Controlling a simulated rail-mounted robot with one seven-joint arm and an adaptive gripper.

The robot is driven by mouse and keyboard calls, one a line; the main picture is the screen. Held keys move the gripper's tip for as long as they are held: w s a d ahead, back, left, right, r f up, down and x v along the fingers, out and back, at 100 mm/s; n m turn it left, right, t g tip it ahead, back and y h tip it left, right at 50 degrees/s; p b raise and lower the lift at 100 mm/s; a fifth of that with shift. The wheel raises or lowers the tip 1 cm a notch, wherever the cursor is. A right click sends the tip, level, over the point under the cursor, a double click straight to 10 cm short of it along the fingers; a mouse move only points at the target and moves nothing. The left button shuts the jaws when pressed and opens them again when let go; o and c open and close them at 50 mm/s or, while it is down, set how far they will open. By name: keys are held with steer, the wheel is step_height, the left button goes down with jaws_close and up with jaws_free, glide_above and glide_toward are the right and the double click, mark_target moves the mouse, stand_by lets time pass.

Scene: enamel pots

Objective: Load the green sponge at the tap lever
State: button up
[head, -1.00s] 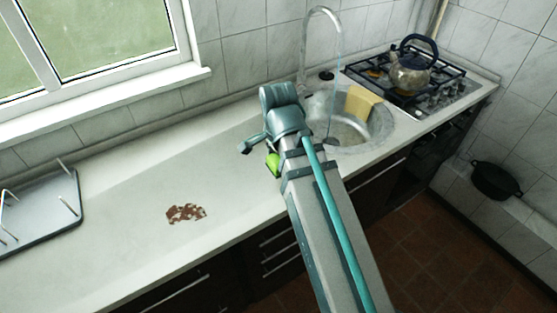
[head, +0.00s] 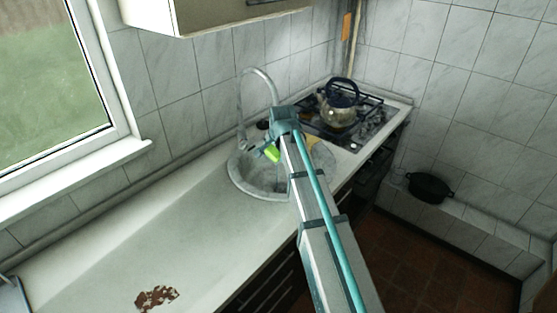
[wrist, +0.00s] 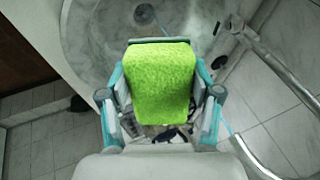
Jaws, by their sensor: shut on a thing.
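The green sponge (head: 271,153) is in my gripper (head: 264,149), over the sink basin (head: 243,180). In the wrist view the sponge (wrist: 162,82) is bright green and fills the space between the two fingers of my gripper (wrist: 160,72), which is shut on it. The chrome tap (head: 241,108) stands behind the basin, with its spout arching above my gripper. In the wrist view the tap pipe (wrist: 278,62) runs to the right of the sponge, apart from it. I cannot clearly make out the tap lever.
A yellow cloth (head: 321,152) lies at the basin's right side, partly behind my arm. A kettle (head: 338,106) stands on the gas hob (head: 365,125). A wall cabinet (head: 205,14) hangs above. The counter (head: 150,235) is mostly clear, with a brown patch (head: 156,298) in front.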

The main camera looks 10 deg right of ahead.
mark_target(272, 147)
steer(key=w+f+b, duration=0.2)
steer(key=w, duration=1.2)
steer(key=shift+a+f, duration=0.4)
steer(key=shift+s, duration=0.15)
stand_by(0.6)
steer(key=s, duration=0.7)
steer(key=shift+s+d, duration=0.2)
steer(key=shift+s, duration=0.2)
stand_by(1.4)
steer(key=shift+s+d+r+p, duration=0.1)
steer(key=shift+s+r+p, duration=0.5)
steer(key=shift+s+r, duration=0.6)
steer(key=shift+s+d+r+p, duration=0.1)
steer(key=shift+s+r+p, duration=0.65)
steer(key=shift+s, duration=0.6)
